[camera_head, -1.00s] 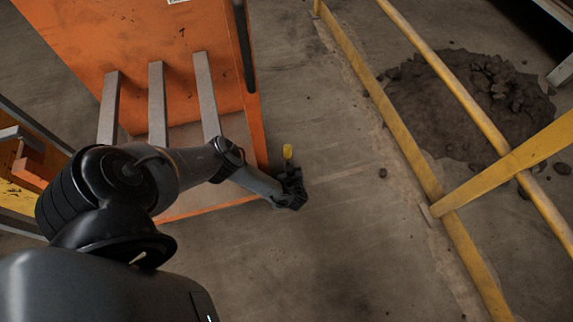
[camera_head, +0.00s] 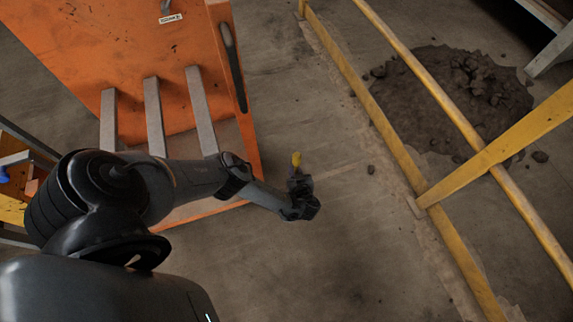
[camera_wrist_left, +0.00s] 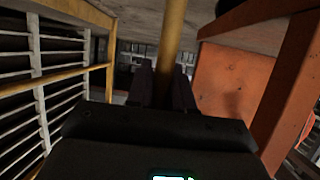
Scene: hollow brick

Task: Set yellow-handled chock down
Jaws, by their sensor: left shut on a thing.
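The chock's yellow handle (camera_head: 296,159) stands up from my left gripper (camera_head: 301,198) in the head view. In the left wrist view the yellow handle (camera_wrist_left: 172,45) runs upward between the two dark fingers of my left gripper (camera_wrist_left: 163,88), which is shut on it. The chock's body is hidden or too dark to tell from the gripper. The gripper is just right of the orange rack's lower right corner, over the concrete floor. I cannot tell whether the chock touches the floor. My right gripper is not in view.
An orange rack (camera_head: 130,45) with grey bars (camera_head: 155,115) stands at the left, close to my arm. A yellow railing (camera_head: 385,130) runs along the right, with a heap of dark rubble (camera_head: 440,100) beyond it. Bare concrete floor (camera_head: 330,240) lies between and in front.

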